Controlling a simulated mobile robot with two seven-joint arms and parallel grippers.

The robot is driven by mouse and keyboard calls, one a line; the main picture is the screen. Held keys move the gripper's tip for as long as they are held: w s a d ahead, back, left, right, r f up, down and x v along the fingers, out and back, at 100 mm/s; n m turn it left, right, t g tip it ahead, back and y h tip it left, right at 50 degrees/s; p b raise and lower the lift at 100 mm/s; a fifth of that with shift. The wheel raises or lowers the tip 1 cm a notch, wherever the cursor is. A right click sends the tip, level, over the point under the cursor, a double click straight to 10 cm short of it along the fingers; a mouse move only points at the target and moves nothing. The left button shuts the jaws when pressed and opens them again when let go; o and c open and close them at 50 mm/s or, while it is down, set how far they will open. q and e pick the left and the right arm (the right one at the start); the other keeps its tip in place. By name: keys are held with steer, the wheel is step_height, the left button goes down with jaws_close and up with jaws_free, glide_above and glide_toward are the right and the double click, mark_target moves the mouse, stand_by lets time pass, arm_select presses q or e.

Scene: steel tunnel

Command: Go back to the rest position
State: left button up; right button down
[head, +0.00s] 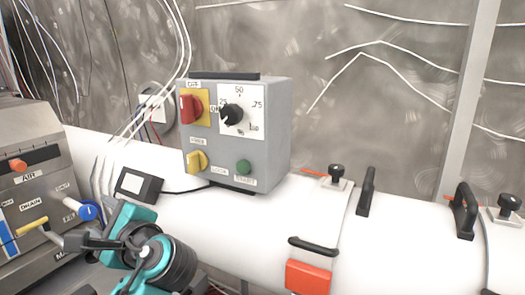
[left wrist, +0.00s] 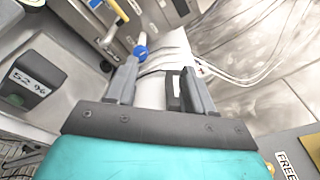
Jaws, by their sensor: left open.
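My left gripper (head: 103,184) is in the lower left of the head view, with teal and dark parts behind its grey fingers. In the left wrist view, the two grey fingers (left wrist: 163,88) stand apart with nothing held between them. Past them are the white pipe, a blue knob (left wrist: 140,52) and a small black box (left wrist: 175,92). I cannot tell whether a finger touches any of these. In the head view, the fingers are between the blue knob (head: 88,212) and the black box with a pale display (head: 138,186). My right gripper is not in view.
A grey machine (head: 35,150) with a yellow-handled lever (head: 31,227) is close at left. Clamps and black handles (head: 366,190) rise from the pipe at right. Loose cables hang behind.

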arm_select(q)
steer(key=s+d+f+h, duration=0.1)
steer(key=d+f+h, duration=0.15)
steer(key=f, duration=0.55)
steer(key=s+d+f+n+t+h, duration=0.1)
steer(key=f+h, duration=0.3)
steer(key=f, duration=0.4)
steer(key=s+d+f+h, duration=0.1)
steer(key=d+f+h, duration=0.1)
steer(key=f+h, duration=0.35)
steer(key=s+d+f+n+h, duration=0.4)
steer(key=s+f+n, duration=0.8)
steer(key=s, duration=0.3)
steer(key=shift+f, duration=0.55)
steer(key=shift+c, duration=1)
steer(key=shift+a, duration=0.15)
